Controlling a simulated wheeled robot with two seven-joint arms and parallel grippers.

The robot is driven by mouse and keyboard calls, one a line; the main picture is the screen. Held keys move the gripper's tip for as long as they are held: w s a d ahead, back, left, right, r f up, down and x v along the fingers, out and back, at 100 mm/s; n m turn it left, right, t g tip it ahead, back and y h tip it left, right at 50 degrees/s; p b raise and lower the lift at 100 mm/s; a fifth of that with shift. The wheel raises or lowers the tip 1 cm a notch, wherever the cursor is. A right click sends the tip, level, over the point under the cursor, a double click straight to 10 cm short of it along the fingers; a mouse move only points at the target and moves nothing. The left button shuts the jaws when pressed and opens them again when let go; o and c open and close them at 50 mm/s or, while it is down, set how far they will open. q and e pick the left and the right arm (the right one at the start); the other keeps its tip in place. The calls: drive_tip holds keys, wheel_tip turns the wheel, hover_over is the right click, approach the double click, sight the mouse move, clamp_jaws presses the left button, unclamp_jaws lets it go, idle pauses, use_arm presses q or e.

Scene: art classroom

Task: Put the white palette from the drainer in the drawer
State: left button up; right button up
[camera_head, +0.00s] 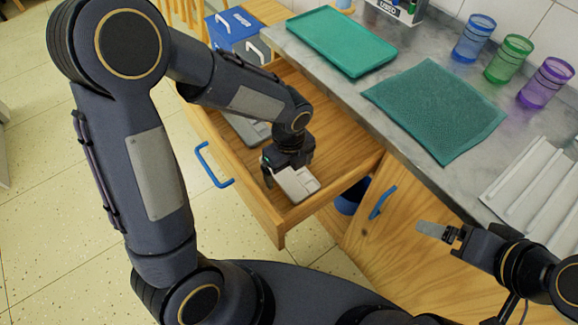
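The white palette (298,184) lies in the front part of the open wooden drawer (268,212), close to its front right corner. My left gripper (287,168) is down in the drawer at the palette's far end. Its fingers look spread, with one beside the palette's left edge; contact is hard to tell. The white ribbed drainer (535,195) is on the counter at the right edge, with no palette on its visible part. My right gripper (433,230) is at the lower right, in front of the cabinet; only one finger shows clearly.
A grey item (247,128) lies deeper in the drawer, partly under my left arm. The grey counter (360,83) holds a green tray (330,40), a green cloth (435,108), and blue (474,40), green (509,60) and purple (546,83) cups. A blue box (232,25) stands behind the drawer.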

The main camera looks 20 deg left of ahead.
sight(289, 174)
use_arm(q)
drive_tip(key=shift+r, duration=0.3)
wheel_tip(289, 174, up, 12)
drive_tip(key=p, duration=0.3)
drive_tip(key=s+a+r+n+t+h, duration=0.2)
drive_tip(key=s+a+n, duration=0.2)
drive_tip(key=n, duration=0.9)
drive_tip(key=s+a+r+n+t+h, duration=0.1)
drive_tip(key=s+a+r+n+t, duration=0.2)
drive_tip(key=s+n, duration=0.8)
drive_tip(key=shift+a+r+n+t+h, duration=0.15)
drive_tip(key=shift+a+n+t+h, duration=0.2)
drive_tip(key=shift+a+n, duration=0.95)
drive_tip(key=shift+d+n, duration=0.4)
